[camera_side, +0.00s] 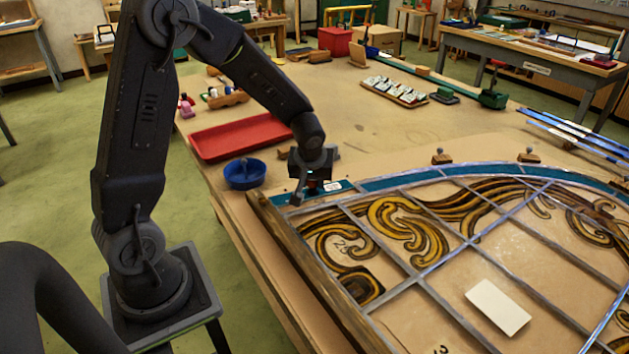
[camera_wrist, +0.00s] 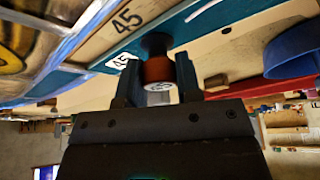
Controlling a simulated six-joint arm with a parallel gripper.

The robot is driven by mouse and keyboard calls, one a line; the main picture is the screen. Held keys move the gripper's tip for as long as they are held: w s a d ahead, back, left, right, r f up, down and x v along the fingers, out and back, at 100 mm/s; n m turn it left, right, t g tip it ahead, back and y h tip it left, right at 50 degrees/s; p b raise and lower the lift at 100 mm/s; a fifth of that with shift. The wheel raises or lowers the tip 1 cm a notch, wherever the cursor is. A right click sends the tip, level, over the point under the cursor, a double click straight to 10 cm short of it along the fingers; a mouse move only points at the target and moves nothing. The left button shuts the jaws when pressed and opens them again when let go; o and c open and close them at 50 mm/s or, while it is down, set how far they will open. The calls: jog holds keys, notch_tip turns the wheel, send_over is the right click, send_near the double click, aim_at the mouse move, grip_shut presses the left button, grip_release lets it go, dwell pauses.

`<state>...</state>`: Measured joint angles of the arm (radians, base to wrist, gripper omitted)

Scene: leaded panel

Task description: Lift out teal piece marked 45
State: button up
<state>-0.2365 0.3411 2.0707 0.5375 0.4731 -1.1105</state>
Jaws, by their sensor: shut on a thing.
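A red-brown knob (camera_wrist: 157,70) with a dark cup-like end meets the teal piece. My gripper (camera_wrist: 157,80) is shut on this knob, one finger on each side. The gripper (camera_side: 315,184) partly hides the piece in the side view. I cannot tell how far the piece stands above its place.
A blue bowl (camera_side: 244,174) and a red tray (camera_side: 240,136) lie close behind my gripper. A wooden rail (camera_side: 310,270) edges the panel. A white card (camera_side: 497,306) lies on the panel. The table beyond the panel has clear room.

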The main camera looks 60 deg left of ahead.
jog(key=shift+a, duration=0.3)
jog(key=shift+a, duration=0.35)
jog(key=shift+a, duration=0.35)
jog(key=shift+a, duration=0.35)
jog(key=shift+a, duration=0.15)
notch_tip(320, 180, up, 6)
dwell(0.9)
